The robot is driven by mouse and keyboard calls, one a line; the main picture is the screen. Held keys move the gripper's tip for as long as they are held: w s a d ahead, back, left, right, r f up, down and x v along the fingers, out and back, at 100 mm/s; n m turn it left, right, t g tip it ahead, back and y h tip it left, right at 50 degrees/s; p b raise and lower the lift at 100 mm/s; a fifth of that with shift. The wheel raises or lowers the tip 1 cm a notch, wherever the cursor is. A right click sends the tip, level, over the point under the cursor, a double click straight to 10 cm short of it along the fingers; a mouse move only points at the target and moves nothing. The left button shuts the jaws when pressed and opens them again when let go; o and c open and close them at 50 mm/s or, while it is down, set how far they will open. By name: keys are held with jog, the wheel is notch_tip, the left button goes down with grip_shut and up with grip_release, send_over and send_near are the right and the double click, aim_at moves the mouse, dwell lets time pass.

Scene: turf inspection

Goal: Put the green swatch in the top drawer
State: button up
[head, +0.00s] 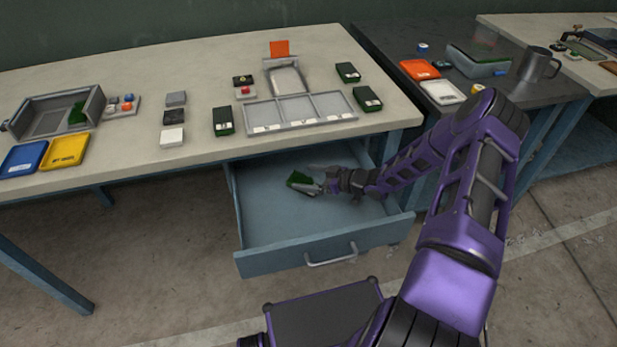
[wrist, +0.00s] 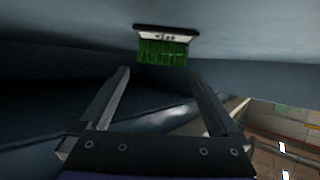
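The green swatch (head: 299,179) lies inside the open top drawer (head: 270,215), toward the middle of its floor. In the wrist view the swatch (wrist: 163,50) shows its green turf face and a pale label strip on a dark backing, against the drawer's blue surface. My gripper (head: 316,188) is inside the drawer, just right of the swatch. In the wrist view its two fingers (wrist: 160,75) are spread apart with nothing between them, and the swatch is just beyond the tips. Whether a fingertip touches the swatch I cannot tell.
The drawer front with its handle (head: 331,260) stands pulled out below the tabletop. On the table are a grey three-part tray (head: 301,125), dark green blocks (head: 223,121), a grey bin (head: 48,99) and blue and yellow trays. A dark side table (head: 380,40) stands at right.

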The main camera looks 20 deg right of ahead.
jog(key=shift+r, duration=0.1)
jog(key=shift+r+p, duration=0.65)
jog(key=shift+p, duration=0.2)
jog(key=v, duration=0.7)
jog(key=shift+s+d, duration=0.15)
